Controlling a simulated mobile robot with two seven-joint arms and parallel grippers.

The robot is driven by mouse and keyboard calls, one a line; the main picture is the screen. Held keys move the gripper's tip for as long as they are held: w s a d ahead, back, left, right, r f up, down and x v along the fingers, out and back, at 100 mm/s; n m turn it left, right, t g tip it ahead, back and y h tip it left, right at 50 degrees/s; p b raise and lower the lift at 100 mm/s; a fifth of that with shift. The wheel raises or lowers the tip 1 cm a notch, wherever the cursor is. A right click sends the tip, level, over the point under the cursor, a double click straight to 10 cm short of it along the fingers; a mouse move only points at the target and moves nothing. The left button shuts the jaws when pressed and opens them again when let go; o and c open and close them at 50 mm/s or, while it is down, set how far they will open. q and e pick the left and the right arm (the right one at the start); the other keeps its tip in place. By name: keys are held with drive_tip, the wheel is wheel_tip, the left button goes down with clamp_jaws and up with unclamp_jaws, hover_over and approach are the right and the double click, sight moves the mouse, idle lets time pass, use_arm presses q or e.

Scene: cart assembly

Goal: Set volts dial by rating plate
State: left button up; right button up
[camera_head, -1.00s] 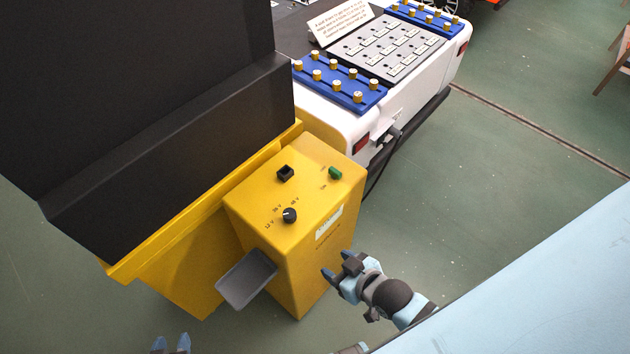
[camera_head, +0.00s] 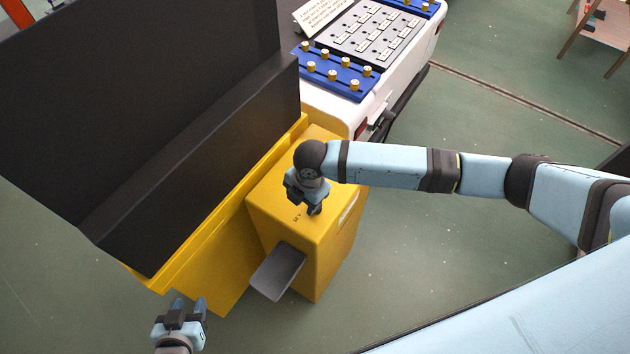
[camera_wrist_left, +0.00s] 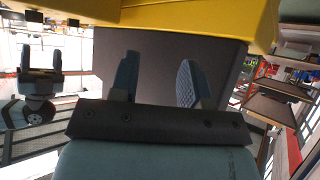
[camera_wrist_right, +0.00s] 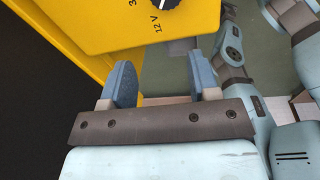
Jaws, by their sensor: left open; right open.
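The yellow charger box (camera_head: 335,235) stands beside the white cart. The volts dial (camera_wrist_right: 168,3) shows only partly at the top edge of the right wrist view: black knob with a white pointer line, "12 V" mark below it. In the head view my right gripper (camera_head: 313,207) and arm cover the dial; the "12 V" mark shows just beside them. My right gripper is open and empty over the box top. A pale plate (camera_head: 349,206), perhaps the rating plate, is on the box side, unreadable. My left gripper (camera_head: 188,304) is open and empty, low at the left.
A grey tray (camera_head: 277,272) sticks out from the box front. A large black panel (camera_head: 190,130) rises at the left. The white cart (camera_head: 335,116) behind carries blue strips with brass posts (camera_head: 333,75). Green floor is clear at the right.

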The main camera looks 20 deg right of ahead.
sight(314, 233)
drive_tip(key=shift+n+h, duration=0.6)
drive_tip(key=shift+h, duration=0.2)
drive_tip(key=d, duration=0.1)
drive_tip(key=w+d+r, duration=0.1)
drive_tip(key=d, duration=0.1)
drive_tip(key=shift+w+d+r, duration=0.15)
drive_tip(key=shift+w+d, duration=0.1)
drive_tip(key=shift+d, duration=0.15)
wheel_tip(314, 233, down, 5)
drive_tip(key=shift+a+f+b, duration=0.1)
drive_tip(key=shift+f+b, duration=0.05)
drive_tip(key=shift+b, duration=0.25)
wheel_tip(314, 233, down, 4)
drive_tip(key=b, duration=0.4)
drive_tip(key=shift+f, duration=0.15)
drive_tip(key=shift+r, duration=0.45)
drive_tip(key=c, duration=0.3)
drive_tip(key=shift+c, duration=1.2)
drive_tip(key=shift+w+p, duration=0.1)
drive_tip(key=shift+p, duration=0.2)
drive_tip(key=shift+m, duration=0.4)
drive_tip(key=m, duration=1.6)
drive_tip(key=shift+a+m, duration=0.1)
drive_tip(key=shift+m, duration=0.2)
drive_tip(key=m, duration=0.4)
drive_tip(key=o, duration=0.3)
drive_tip(key=shift+r+m, duration=0.1)
drive_tip(key=shift+m, duration=0.2)
drive_tip(key=o, duration=0.5)
